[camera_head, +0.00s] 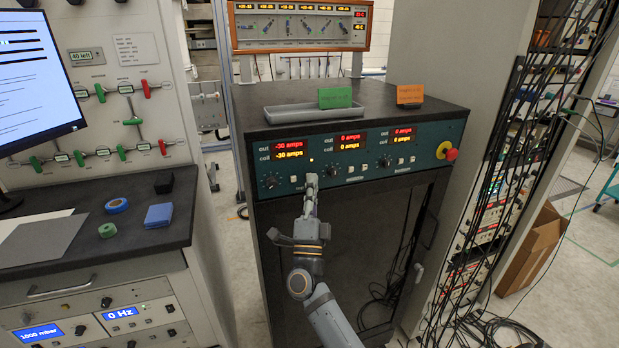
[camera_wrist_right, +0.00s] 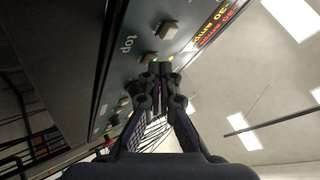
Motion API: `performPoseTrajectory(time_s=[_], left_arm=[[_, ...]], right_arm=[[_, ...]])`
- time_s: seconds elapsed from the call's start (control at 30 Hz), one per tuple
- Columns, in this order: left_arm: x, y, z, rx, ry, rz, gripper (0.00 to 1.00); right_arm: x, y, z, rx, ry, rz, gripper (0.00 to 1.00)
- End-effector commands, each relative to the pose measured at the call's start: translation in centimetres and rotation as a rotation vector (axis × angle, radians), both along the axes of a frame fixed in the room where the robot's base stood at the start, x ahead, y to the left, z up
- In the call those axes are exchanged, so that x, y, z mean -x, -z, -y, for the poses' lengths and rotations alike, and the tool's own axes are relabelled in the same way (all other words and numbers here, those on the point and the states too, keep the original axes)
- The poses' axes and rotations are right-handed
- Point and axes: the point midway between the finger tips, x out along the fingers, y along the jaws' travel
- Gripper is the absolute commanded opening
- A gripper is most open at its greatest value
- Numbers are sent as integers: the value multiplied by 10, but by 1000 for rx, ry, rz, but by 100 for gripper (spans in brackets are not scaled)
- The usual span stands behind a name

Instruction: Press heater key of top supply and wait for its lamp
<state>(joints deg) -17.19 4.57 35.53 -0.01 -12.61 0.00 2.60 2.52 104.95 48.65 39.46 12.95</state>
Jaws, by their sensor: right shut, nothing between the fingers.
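The teal supply panel (camera_head: 375,172) spans the front of the dark cabinet. Two pale square keys show in the wrist view, one farther (camera_wrist_right: 169,30) and one nearer (camera_wrist_right: 149,58) the fingers. My right gripper (camera_head: 311,180) is shut and empty, its fingertips (camera_wrist_right: 160,70) at the panel beside the nearer key; I cannot tell whether they touch it. A small yellow-lit dot (camera_head: 311,160) shows above the fingertips. My left gripper is not in view.
A red emergency button (camera_head: 447,151) sits at the panel's right end. Hanging cables (camera_head: 497,170) crowd the rack at right. A dark bench (camera_head: 140,228) stands left.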

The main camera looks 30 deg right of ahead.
Motion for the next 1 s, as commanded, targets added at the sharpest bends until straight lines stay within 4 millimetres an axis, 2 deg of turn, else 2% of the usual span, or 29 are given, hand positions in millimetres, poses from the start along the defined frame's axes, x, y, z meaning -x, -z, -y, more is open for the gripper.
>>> performPoseTrajectory(time_s=[0.53, 1.0], left_arm=[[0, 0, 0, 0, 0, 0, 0], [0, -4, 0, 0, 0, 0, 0]], right_arm=[[-2, 0, 0, 0, 0, 0, 0], [14, 0, -3, 0, 0, 0, 0]])
